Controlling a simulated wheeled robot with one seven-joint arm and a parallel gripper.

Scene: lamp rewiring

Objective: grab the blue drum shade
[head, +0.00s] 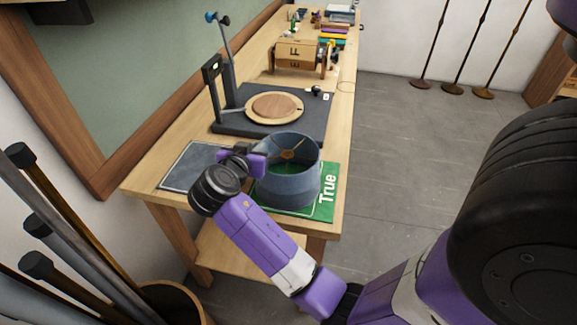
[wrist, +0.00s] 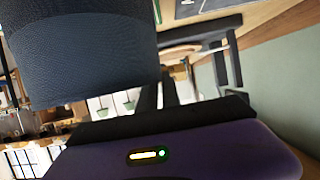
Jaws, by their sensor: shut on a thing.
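The blue drum shade (head: 291,186) is at the near end of the workbench, over a green mat marked "True" (head: 328,203). It is upright and open at the top, with a brass spider fitting inside. My gripper (head: 254,160) is at the shade's left side, shut on its wall. In the wrist view the shade's dark blue fabric (wrist: 80,50) fills the upper left. The fingers (wrist: 158,95) reach up beside it, and their tips are partly hidden. I cannot tell whether the shade's bottom touches the mat.
A dark grey mat (head: 191,166) lies left of the shade. Behind stands a black fixture with a round wooden disc (head: 274,107) and an upright post (head: 226,60). A wooden box (head: 298,54) is farther back. Poles (head: 60,235) stand in a bin at the lower left.

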